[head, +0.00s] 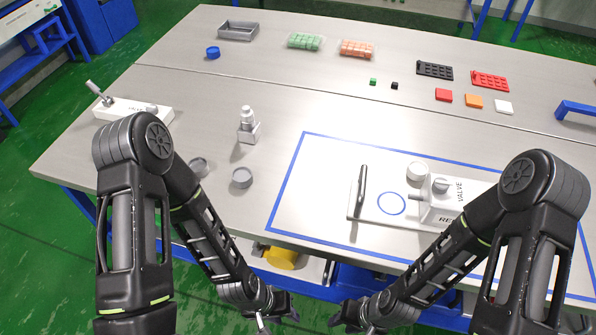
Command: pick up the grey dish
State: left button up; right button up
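Two small round grey dishes stand on the near left of the table: one grey dish (242,177) and another round grey piece (199,167) to its left, partly close to my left arm. I cannot tell which one the task names. My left gripper (278,318) is low at the bottom edge of the view, in front of the table, below and right of the dishes; its fingers look apart and empty. My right gripper (352,324) is also at the bottom edge, further right, with fingers apart and nothing seen between them. Both are apart from the dishes.
A grey tray (238,38) and blue cap (213,53) are far back.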

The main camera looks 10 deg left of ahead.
aim_at(242, 177)
jog(key=z, duration=0.9)
jog(key=k+j, duration=0.25)
jog(key=k, duration=0.15)
jog(key=k+j, duration=0.25)
jog(key=k, duration=0.1)
